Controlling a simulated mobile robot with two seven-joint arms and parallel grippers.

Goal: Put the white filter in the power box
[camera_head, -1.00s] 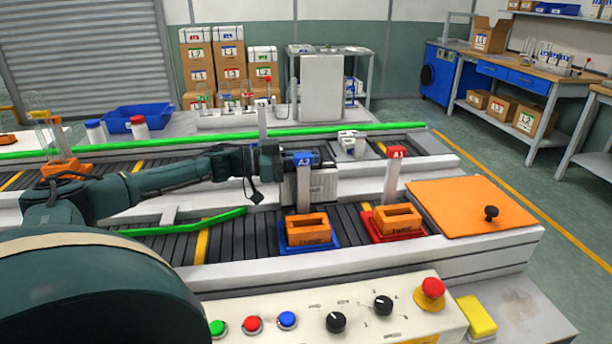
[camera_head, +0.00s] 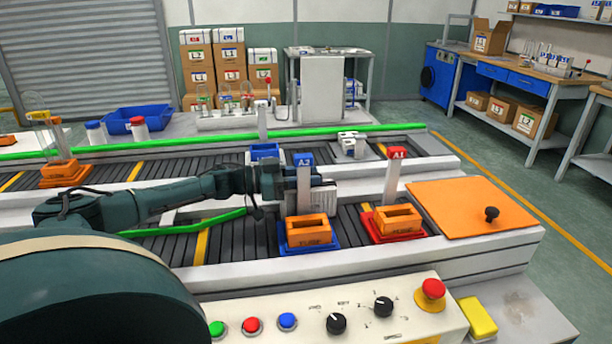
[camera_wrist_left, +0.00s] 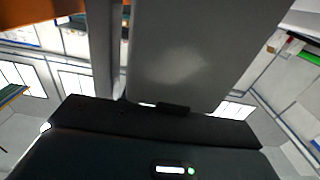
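My left arm reaches in from the left, and my left gripper (camera_head: 318,197) is low over the front conveyor. It is partly hidden behind the grey post labelled A2, and light grey parts show at its end. In the left wrist view a large plain grey slab (camera_wrist_left: 190,55) fills the middle above the dark gripper body; I cannot tell whether it is a finger or something held. A small white boxy item (camera_head: 352,145) sits on the rear conveyor, possibly the white filter. I cannot identify the power box. My right gripper is not in view.
Orange blocks sit on a blue base (camera_head: 317,248) and a red base (camera_head: 369,229). The red-topped A1 post (camera_head: 393,180) stands right of the gripper. An orange lid (camera_head: 455,206) with a black knob and a button panel (camera_head: 270,300) are nearby.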

